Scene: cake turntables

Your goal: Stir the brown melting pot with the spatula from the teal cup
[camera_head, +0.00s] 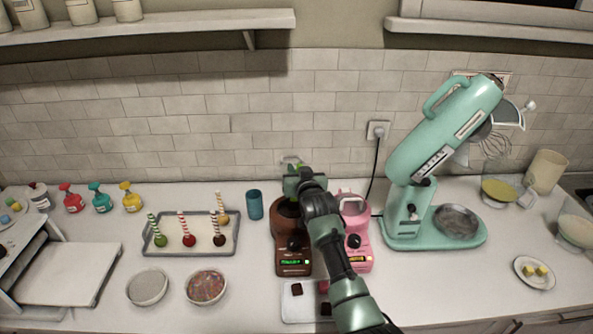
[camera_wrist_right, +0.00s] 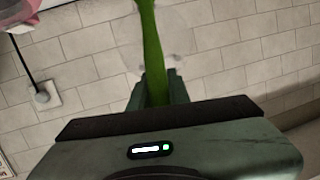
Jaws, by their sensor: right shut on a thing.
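The brown melting pot (camera_head: 292,260) stands on the counter, partly hidden by my right arm. My right gripper (camera_head: 291,172) is above the pot's bowl and covers part of it. In the right wrist view, the gripper (camera_wrist_right: 157,95) is shut on a green spatula (camera_wrist_right: 152,45), whose shaft runs up out of the picture. Whether the spatula's lower end is in the pot is hidden. The teal cup (camera_head: 255,205) stands upright to the left of the brown pot, apart from it. My left gripper is not in view.
A pink melting pot (camera_head: 358,258) stands just right of the brown one. A teal mixer (camera_head: 432,165) is further right. A tray (camera_head: 160,248) with cake pops and two bowls lie left. A white board (camera_head: 291,312) with dark cubes is in front.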

